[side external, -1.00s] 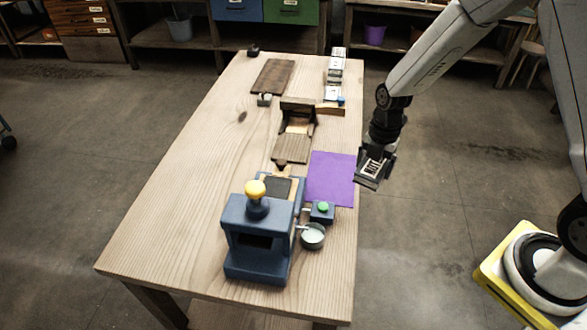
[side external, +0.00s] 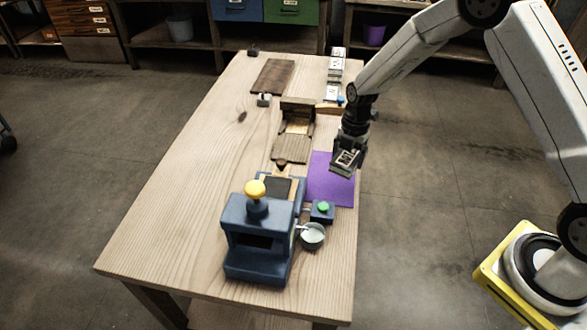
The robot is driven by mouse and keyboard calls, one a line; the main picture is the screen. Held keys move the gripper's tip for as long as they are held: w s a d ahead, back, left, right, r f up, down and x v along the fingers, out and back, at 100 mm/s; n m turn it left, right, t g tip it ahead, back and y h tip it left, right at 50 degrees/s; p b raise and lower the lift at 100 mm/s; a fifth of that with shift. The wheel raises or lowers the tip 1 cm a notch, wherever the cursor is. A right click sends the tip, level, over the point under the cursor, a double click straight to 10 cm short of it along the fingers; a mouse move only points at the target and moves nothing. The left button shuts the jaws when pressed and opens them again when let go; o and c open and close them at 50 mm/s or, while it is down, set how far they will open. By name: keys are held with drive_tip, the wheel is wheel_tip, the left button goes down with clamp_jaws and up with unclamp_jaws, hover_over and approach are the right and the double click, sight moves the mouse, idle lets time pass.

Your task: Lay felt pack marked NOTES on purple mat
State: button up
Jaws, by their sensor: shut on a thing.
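My gripper (side external: 346,160) hangs from the arm above the right part of the purple mat (side external: 320,192).
A blue press with a yellow knob (side external: 257,233), a green button box (side external: 322,211) and a round pan (side external: 312,236) stand near the mat's lower left. A wooden fixture (side external: 292,147) is at its upper left. White marked blocks (side external: 336,68) stand farther back. The table's left side is clear.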

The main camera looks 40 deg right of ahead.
hover_over(331, 177)
drive_tip(key=shift+s+d+f, duration=0.1)
drive_tip(key=shift+s+f, duration=0.05)
drive_tip(key=shift+f, duration=2.6)
drive_tip(key=shift+f, duration=0.1)
drive_tip(key=shift+f, duration=0.15)
drive_tip(key=shift+w+f, duration=0.15)
drive_tip(key=shift+f, duration=0.65)
drive_tip(key=shift+w+f, duration=0.1)
drive_tip(key=shift+f, duration=0.7)
drive_tip(key=shift+f, duration=0.2)
drive_tip(key=o, duration=1.1)
drive_tip(key=shift+r, duration=0.15)
drive_tip(key=r, duration=0.4)
drive_tip(key=d+r, duration=0.1)
drive_tip(key=r, duration=0.7)
drive_tip(key=shift+w+d, duration=0.2)
